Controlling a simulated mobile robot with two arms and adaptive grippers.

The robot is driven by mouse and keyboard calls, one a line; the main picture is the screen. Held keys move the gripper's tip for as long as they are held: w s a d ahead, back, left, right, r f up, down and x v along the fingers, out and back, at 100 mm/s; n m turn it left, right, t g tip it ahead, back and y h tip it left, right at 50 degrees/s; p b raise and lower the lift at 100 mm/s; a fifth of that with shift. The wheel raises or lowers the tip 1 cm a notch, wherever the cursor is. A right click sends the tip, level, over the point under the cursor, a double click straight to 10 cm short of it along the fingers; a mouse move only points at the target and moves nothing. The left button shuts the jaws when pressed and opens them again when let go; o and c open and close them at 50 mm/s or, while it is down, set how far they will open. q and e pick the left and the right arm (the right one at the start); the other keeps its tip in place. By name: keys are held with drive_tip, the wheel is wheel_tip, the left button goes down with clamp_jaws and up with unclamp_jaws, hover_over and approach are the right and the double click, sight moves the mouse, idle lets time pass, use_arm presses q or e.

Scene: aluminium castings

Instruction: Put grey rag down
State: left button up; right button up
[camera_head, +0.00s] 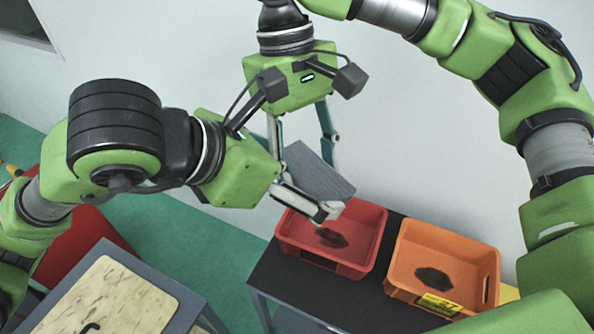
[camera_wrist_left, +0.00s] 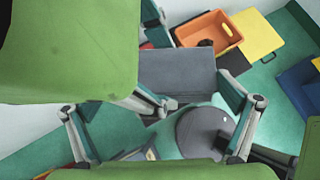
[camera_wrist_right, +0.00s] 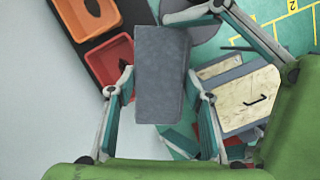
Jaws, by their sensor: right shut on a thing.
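The grey rag (camera_head: 320,172) looks like a flat, stiff grey rectangle. It is tilted and held in the air above the red bin (camera_head: 300,258). My right gripper (camera_head: 302,148) comes down from above and is shut on the rag. In the right wrist view the rag (camera_wrist_right: 162,75) lies between its two fingers. My left gripper (camera_head: 304,188) reaches in from the left, close to the rag's lower edge. Its fingers look wide apart in the left wrist view, where the rag (camera_wrist_left: 178,72) lies ahead of them. Whether it touches the rag I cannot tell.
The red bin and an orange bin (camera_head: 402,290) stand on a dark table (camera_head: 285,283), each with a dark patch or piece inside. A wooden-topped grey table (camera_head: 105,300) is at the lower left. A pale wall is behind; green floor lies between.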

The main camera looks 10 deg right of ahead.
use_arm(q)
drive_tip(key=c, duration=0.6)
drive_tip(key=shift+w, duration=0.1)
drive_tip(key=shift+c, duration=0.3)
use_arm(e)
drive_tip(key=o, duration=1.6)
drive_tip(key=shift+c, duration=0.2)
drive_tip(key=shift+r, duration=0.1)
